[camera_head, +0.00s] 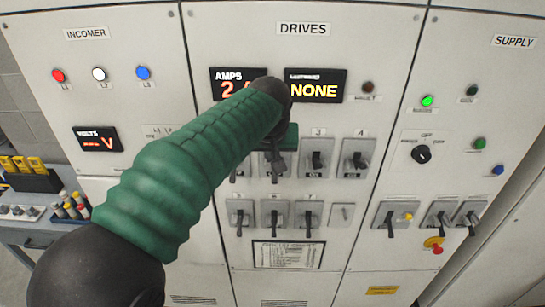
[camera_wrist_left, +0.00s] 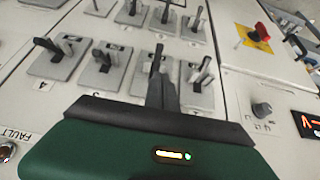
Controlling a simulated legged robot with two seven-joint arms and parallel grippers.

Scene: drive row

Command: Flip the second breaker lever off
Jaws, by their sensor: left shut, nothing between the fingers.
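The upper breaker row sits on the DRIVES panel (camera_head: 305,55). The breaker marked 3 (camera_head: 317,158) and the breaker marked 4 (camera_head: 355,158) show clearly in the head view. My left gripper (camera_head: 276,165) is shut and empty, in front of the second position, and hides most of that breaker there. In the left wrist view the second breaker lever (camera_wrist_left: 157,58) stands just beyond the tips of my left gripper (camera_wrist_left: 162,92). I cannot tell whether they touch. My right gripper is not in view.
A lower row of levers (camera_head: 273,215) lies below. The display above reads NONE (camera_head: 315,87). The SUPPLY panel (camera_head: 510,100) with a rotary knob (camera_head: 422,154) is at right. A cart with tools (camera_head: 40,225) stands at left. Neighbouring levers are close on both sides.

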